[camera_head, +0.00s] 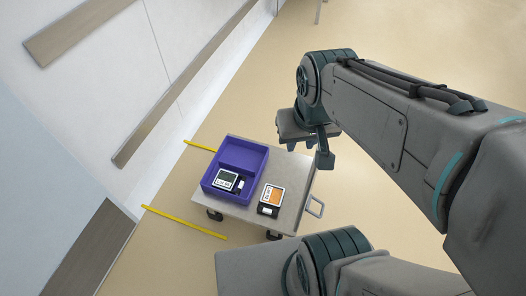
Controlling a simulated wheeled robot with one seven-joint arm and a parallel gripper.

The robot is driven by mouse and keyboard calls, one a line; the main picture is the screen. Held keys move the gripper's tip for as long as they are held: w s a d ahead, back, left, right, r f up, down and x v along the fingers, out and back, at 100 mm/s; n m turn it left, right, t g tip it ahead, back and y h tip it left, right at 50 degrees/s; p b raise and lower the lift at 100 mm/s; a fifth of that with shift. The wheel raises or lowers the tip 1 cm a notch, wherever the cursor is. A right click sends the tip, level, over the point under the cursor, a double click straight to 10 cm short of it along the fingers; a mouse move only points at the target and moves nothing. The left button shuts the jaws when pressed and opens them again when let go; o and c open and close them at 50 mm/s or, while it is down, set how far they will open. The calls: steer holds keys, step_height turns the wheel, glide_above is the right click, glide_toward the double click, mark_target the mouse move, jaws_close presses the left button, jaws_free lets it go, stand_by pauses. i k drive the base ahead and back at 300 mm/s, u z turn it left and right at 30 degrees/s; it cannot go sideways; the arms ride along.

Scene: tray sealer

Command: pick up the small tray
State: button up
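Two small dark trays with printed tops are in the head view. One small tray (270,199), with an orange and white top and a black end, lies on the bare right part of a cart top. The other small tray (226,179), with a white and black top, lies inside a purple crate (243,156). I cannot tell which one the task means. My gripper (309,154) is above the far right edge of the cart, apart from both trays. Its fingertips appear spread, with nothing seen between them. The left finger is partly hidden by the hand.
The grey cart (296,205) has dark wheels and a metal handle (315,207) on its right. Yellow floor strips (184,222) run beside it. A white wall with wooden rails (180,88) stands to the left. The floor on the right is open.

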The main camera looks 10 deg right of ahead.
mark_target(272, 196)
steer(key=u, duration=1.95)
steer(key=i, duration=1.7)
steer(key=z, duration=4.15)
